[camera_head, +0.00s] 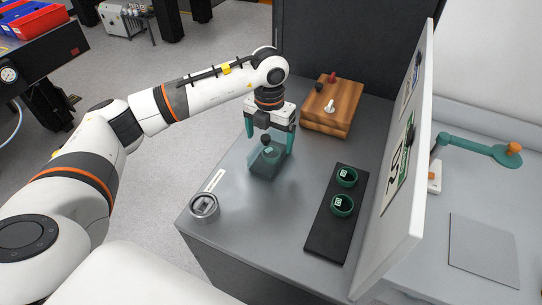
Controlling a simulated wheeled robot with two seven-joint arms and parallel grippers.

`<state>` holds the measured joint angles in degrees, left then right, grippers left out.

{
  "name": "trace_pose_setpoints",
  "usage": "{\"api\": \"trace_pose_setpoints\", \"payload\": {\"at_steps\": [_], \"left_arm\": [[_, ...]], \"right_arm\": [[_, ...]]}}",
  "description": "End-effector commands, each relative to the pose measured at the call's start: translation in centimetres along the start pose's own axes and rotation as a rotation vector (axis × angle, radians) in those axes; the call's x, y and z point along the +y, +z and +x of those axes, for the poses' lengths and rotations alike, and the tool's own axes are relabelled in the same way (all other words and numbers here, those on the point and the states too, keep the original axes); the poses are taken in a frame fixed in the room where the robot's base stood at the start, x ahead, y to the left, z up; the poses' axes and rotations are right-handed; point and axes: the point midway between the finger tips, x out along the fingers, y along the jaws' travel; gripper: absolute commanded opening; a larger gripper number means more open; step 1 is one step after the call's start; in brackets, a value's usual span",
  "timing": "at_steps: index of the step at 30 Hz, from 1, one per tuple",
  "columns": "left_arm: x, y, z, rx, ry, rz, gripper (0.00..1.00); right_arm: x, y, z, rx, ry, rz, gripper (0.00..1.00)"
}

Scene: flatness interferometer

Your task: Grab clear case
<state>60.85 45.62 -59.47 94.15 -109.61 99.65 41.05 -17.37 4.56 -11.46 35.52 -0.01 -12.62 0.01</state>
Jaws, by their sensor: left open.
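Whether the fingers touch the case I cannot tell. My right gripper is not in view.
A wooden block (332,108) with small knobs stands behind the case. A black tray (328,238) with two green rings lies to the right, beside an upright white panel (405,170). A round metal piece (204,207) sits near the left table edge.

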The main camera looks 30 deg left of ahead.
Motion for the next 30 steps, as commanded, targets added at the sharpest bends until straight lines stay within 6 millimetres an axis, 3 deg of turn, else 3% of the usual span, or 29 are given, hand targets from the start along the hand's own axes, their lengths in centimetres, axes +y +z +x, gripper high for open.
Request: {"api": "trace_pose_setpoints", "payload": {"at_steps": [3, 7, 16, 26, 30], "left_arm": [[0.3, 0.5, 1.6, -0.006, 0.0, 0.001, 0.93], [0.3, 0.4, 3.4, -0.004, 0.0, -0.001, 0.93], [0.3, 0.3, 4.1, -0.001, 0.001, 0.0, 0.93], [0.3, 0.3, 4.1, -0.001, 0.001, 0.0, 0.4], [0.3, 0.3, 4.0, 0.0, 0.001, 0.0, 0.38]], "right_arm": [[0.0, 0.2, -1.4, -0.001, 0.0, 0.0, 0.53], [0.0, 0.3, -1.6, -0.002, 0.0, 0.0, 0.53], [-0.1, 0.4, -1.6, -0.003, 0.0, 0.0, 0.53], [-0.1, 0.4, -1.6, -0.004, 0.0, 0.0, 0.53], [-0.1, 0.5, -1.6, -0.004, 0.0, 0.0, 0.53]]}}
